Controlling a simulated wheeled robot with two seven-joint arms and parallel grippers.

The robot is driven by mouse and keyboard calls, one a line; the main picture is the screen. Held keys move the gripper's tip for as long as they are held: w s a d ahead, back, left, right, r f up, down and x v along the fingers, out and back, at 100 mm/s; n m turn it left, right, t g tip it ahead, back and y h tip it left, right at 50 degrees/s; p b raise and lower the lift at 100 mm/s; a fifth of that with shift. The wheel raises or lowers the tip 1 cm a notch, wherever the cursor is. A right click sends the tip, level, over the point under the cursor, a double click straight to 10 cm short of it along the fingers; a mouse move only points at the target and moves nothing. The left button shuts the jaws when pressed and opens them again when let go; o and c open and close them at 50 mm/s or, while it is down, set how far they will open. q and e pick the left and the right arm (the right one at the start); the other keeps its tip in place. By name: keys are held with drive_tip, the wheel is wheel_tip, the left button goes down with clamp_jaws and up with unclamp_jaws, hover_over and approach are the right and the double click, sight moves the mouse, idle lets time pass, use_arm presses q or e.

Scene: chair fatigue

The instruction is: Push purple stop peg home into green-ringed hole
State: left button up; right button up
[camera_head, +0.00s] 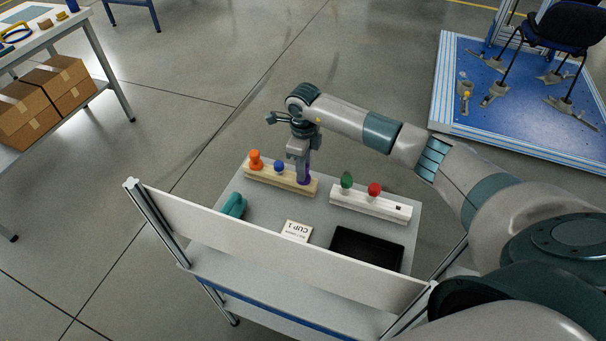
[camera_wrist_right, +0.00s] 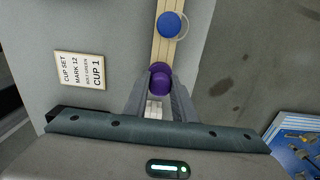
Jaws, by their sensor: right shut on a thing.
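The purple stop peg (camera_head: 306,170) stands at the right end of the pale wooden block (camera_head: 265,179). In the wrist view its round purple top (camera_wrist_right: 159,82) sits between the fingers of my right gripper (camera_wrist_right: 160,92). In the head view my right gripper (camera_head: 303,178) points down over that end of the block and is shut on the purple peg. The fingers cover part of the peg, so I cannot tell how deep it sits. A green ring around a hole does not show clearly. My left gripper is not in view.
An orange peg (camera_head: 256,160) and a blue peg (camera_head: 279,167) stand on the wooden block. A white block (camera_head: 360,205) carries green (camera_head: 347,181) and red (camera_head: 375,189) pegs. A CUP 1 card (camera_head: 296,231), teal object (camera_head: 233,205) and black tray (camera_head: 366,250) lie nearer.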

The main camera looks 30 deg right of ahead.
drive_tip(key=shift+r, duration=0.15)
drive_tip(key=shift+r+p, duration=1.05)
drive_tip(key=shift+r, duration=0.75)
drive_tip(key=shift+r, duration=0.2)
drive_tip(key=shift+r+p, duration=1)
drive_tip(key=shift+r, duration=0.9)
